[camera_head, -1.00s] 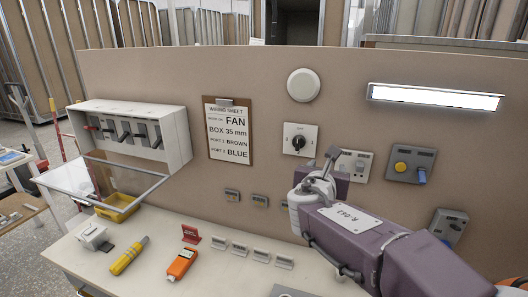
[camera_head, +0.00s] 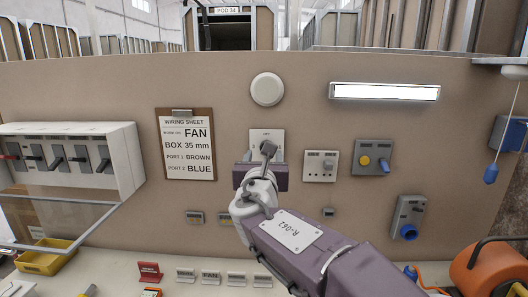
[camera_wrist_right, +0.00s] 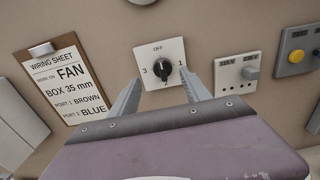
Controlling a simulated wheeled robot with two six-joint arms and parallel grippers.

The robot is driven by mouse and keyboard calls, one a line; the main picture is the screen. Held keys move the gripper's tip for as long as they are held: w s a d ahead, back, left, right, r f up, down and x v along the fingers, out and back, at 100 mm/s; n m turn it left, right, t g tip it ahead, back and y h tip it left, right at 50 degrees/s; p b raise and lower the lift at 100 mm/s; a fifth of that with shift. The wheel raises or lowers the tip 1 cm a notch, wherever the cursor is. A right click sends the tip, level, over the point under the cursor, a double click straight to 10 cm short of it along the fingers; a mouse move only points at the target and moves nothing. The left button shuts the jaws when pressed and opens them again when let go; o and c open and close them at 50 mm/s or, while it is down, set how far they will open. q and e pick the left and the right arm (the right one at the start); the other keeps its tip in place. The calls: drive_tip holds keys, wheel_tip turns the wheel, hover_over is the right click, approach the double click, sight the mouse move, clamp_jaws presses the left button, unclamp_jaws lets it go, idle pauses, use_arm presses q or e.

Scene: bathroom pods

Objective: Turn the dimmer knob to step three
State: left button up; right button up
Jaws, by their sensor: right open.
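The dimmer knob (camera_wrist_right: 161,72) is black and sits on a square white wall plate (camera_wrist_right: 144,62). The plate is marked OFF at the top, 1 at right, 2 at the bottom and 3 at left. I cannot tell clearly which mark the knob points to. My left gripper is not in view.
A double socket plate (camera_head: 321,167) and a grey box with a yellow button (camera_head: 374,158) are right of the dial. The wiring sheet (camera_head: 186,150) hangs at left, beside the switch cabinet (camera_head: 126,150). A round white disc (camera_head: 267,89) and a lit lamp (camera_head: 385,92) are above.

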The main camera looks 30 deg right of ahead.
drive_tip(key=x, duration=0.6)
drive_tip(key=shift+d, duration=0.25)
drive_tip(key=shift+c, duration=1.4)
clamp_jaws()
drive_tip(key=shift+f, duration=0.1)
